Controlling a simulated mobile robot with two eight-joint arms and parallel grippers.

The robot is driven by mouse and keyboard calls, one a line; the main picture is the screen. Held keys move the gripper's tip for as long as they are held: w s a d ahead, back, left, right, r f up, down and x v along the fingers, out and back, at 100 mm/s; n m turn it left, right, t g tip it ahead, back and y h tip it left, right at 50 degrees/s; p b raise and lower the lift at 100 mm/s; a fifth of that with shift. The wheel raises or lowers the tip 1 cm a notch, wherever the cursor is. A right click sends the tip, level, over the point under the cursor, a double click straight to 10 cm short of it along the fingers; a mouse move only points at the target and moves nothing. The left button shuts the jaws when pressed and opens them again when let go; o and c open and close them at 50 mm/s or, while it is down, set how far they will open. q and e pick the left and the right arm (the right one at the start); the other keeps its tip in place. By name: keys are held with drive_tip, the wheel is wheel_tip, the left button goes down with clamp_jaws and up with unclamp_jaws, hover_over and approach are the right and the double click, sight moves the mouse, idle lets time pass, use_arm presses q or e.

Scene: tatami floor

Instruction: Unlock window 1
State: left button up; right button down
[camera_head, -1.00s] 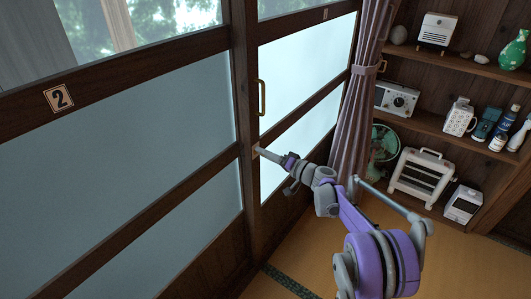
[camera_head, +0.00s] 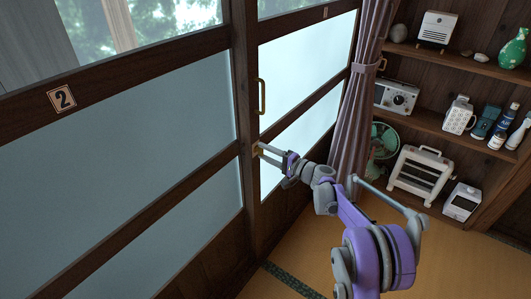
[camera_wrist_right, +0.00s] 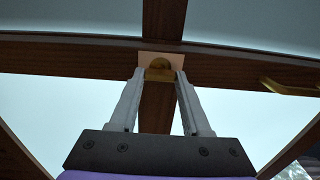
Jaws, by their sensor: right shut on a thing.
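Window 1 (camera_head: 302,85) is the frosted sliding panel right of the dark centre post, with a small number plate (camera_head: 325,12) on its upper rail. A small brass lock (camera_head: 258,149) sits on the frame at the post; its rounded knob shows in the right wrist view (camera_wrist_right: 159,66). My right gripper (camera_head: 263,149) reaches it from the right. In the right wrist view, its two pale fingers (camera_wrist_right: 159,76) stand on either side of the knob and hold it. My left gripper is not in view.
Window 2, with its number plate (camera_head: 61,97), fills the left. A brass pull handle (camera_head: 262,96) is above the lock. A curtain (camera_head: 357,100) hangs to the right, near shelves (camera_head: 430,122) with several items. Open tatami floor (camera_head: 310,262) lies below.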

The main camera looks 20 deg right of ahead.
idle(0.4)
drive_tip(key=shift+c, duration=1.8)
unclamp_jaws()
drive_tip(key=v, duration=1.1)
drive_tip(key=shift+p, duration=0.45)
drive_tip(key=shift+a, duration=0.1)
